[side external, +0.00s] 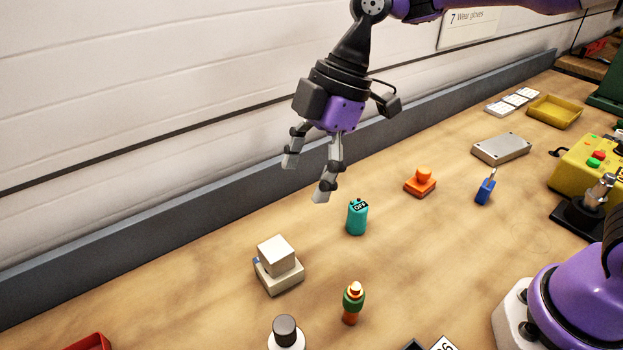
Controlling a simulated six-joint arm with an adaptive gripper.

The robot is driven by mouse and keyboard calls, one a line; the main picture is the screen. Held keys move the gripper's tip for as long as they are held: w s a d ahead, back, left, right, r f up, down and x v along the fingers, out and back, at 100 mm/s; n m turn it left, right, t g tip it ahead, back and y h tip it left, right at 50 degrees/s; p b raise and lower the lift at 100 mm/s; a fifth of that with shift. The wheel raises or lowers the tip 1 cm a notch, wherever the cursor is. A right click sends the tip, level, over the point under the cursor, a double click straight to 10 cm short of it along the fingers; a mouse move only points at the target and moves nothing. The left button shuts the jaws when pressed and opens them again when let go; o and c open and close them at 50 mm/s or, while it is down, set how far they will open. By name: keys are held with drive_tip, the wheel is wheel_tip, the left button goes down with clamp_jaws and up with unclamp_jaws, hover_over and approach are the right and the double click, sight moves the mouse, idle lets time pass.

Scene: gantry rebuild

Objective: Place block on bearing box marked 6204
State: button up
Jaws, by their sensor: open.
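A pale cream block (277,253) sits on top of a low, light beige box (282,283) at the lower left of the bench. The block looks slightly turned relative to the box. A bit of blue shows at the box's left side, but no number can be read, so I cannot tell whether it is the one marked 6204. My gripper (306,181) is open and empty, its fingers pointing down, in the air above and behind the block and box, apart from both.
An orange button-like part (421,182) and blue padlock (485,189) are further right. A grey ledge (150,237) runs along the wall.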

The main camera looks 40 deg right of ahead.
drive_tip(key=s+d+r+m+t+h, duration=0.1)
drive_tip(key=s+d+m+t+h, duration=0.1)
drive_tip(key=s+d+m, duration=0.3)
drive_tip(key=s+d+m+t+h, duration=0.2)
drive_tip(key=s+d+m, duration=0.4)
drive_tip(key=d+m, duration=0.6)
drive_tip(key=shift+d+r+t, duration=0.25)
drive_tip(key=shift+r+t, duration=0.15)
drive_tip(key=shift+t, duration=0.2)
